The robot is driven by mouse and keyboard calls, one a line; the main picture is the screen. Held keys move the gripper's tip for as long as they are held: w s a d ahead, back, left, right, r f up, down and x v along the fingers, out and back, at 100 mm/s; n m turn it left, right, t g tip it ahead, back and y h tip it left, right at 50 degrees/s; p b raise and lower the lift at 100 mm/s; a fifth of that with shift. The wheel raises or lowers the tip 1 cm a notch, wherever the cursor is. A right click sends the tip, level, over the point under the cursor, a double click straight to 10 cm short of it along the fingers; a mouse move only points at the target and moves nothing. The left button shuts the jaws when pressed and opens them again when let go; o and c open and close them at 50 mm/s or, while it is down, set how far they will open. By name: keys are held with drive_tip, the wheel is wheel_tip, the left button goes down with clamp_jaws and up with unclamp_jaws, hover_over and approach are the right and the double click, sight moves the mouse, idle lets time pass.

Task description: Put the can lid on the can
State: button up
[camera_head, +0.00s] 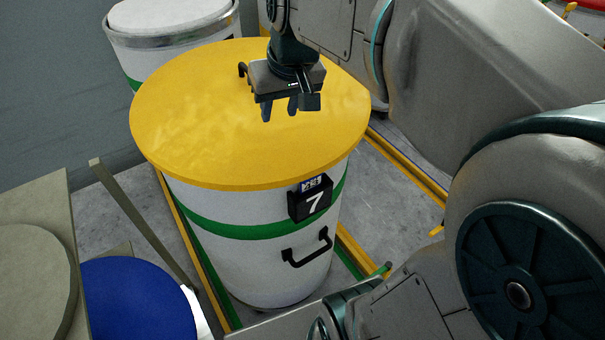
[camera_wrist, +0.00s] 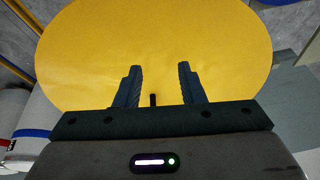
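The yellow round can lid (camera_head: 190,120) lies over the top of the white can (camera_head: 235,260), which has green bands, a black number 7 plate and a black side handle. The lid hides the can's rim; I cannot tell whether it is fully seated. My gripper (camera_head: 280,110) is over the lid, right of its middle, pointing down, fingers apart with nothing held. In the wrist view the lid (camera_wrist: 150,40) fills most of the picture beyond the open fingers (camera_wrist: 160,80). A small dark post (camera_wrist: 153,99) shows between them; a dark hook (camera_head: 243,70) shows beside the gripper in the head view.
Another white can (camera_head: 170,20) with a metal rim stands close behind at left. A blue round top (camera_head: 138,300) and a beige surface (camera_head: 35,200) are at lower left. Yellow floor rails (camera_head: 405,168) run beside the can. My arm covers the right side.

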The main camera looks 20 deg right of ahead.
drive_tip(key=s+f, duration=0.7)
drive_tip(key=s, duration=0.5)
drive_tip(key=shift+f+h, duration=0.3)
drive_tip(key=shift+h, duration=0.1)
drive_tip(key=shift+f, duration=0.3)
